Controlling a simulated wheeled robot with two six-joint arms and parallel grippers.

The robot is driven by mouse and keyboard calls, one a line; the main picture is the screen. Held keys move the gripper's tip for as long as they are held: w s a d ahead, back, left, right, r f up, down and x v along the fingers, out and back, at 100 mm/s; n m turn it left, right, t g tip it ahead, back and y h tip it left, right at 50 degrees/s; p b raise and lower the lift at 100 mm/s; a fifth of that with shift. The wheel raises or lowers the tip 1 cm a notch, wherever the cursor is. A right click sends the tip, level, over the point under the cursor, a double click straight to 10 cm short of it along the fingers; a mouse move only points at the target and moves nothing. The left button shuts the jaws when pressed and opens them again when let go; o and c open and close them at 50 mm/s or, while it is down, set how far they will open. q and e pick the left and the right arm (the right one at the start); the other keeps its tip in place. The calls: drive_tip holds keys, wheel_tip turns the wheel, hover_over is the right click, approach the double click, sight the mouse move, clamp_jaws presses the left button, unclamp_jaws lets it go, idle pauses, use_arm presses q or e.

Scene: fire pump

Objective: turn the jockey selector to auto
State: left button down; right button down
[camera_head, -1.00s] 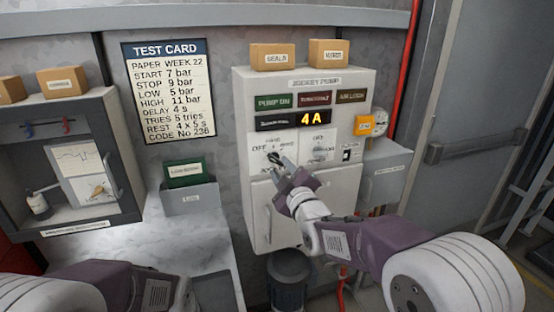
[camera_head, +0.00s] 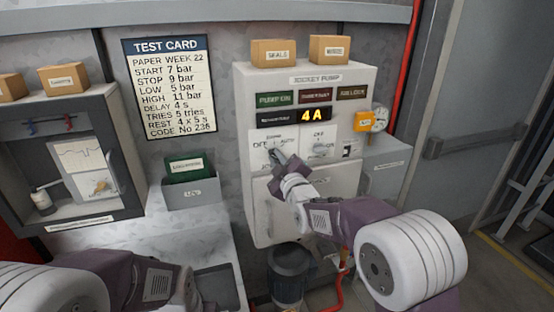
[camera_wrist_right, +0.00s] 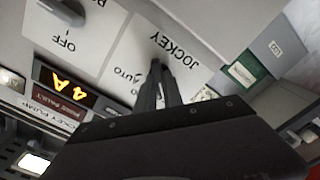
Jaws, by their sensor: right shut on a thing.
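The jockey selector (camera_head: 272,155) is a small dark knob on the left white plate of the jockey pump panel (camera_head: 345,84). OFF is printed to its left and AUTO to its right. My right gripper (camera_head: 281,159) is at this knob, its fingers shut on it and covering much of it. In the right wrist view the fingers (camera_wrist_right: 157,82) come together at the knob, with JOCKEY and AUTO printed beside it, upside down. The exact angle of the knob is hard to tell. My left arm shows at the bottom left, but its gripper is out of view.
A second selector (camera_head: 322,149) sits close to the right, with a small switch (camera_head: 349,149) beyond it. The lit display (camera_head: 311,115) reads 4A. Boxes (camera_head: 273,54) stand on the cabinet. A grey bin (camera_head: 191,194) with a green card is to the left.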

drive_tip(key=shift+w+d+r+m+b, duration=0.15)
drive_tip(key=shift+m+b, duration=1.85)
drive_tip(key=shift+m, duration=1.25)
drive_tip(key=shift+s+d+r+m+b, duration=0.1)
drive_tip(key=shift+m+b, duration=1.85)
drive_tip(key=shift+m, duration=1.25)
drive_tip(key=shift+w+d+r+m+b, duration=0.15)
drive_tip(key=shift+m+b, duration=1.85)
drive_tip(key=shift+m, duration=1.25)
drive_tip(key=shift+s, duration=0.1)
drive_tip(key=c, duration=1.6)
unclamp_jaws()
drive_tip(key=shift+o, duration=0.7)
drive_tip(key=shift+f, duration=0.25)
